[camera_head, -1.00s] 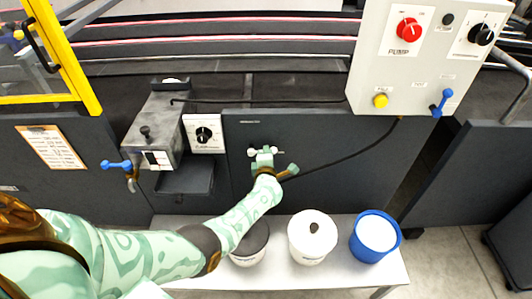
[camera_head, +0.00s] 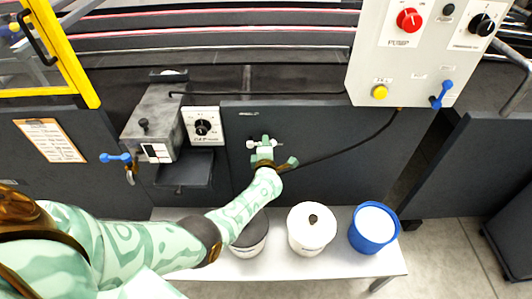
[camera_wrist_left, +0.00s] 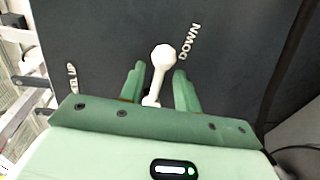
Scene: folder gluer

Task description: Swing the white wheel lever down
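The white wheel lever (camera_wrist_left: 163,60) has a round knob end and lies between the two fingers of my left gripper (camera_wrist_left: 160,88) in the left wrist view. Dark gaps show on both sides of it, so the fingers look open around the lever. The lever's lower end is partly hidden by the gripper. My right gripper is not in view.
A grey glue unit with a blue valve handle (camera_head: 116,157) and a dial plate (camera_head: 203,127) is left of the gripper. A control box (camera_head: 408,65) hangs upper right. A black hose runs right of the gripper. A bench below holds a white tub (camera_head: 311,232) and a blue tub (camera_head: 374,232).

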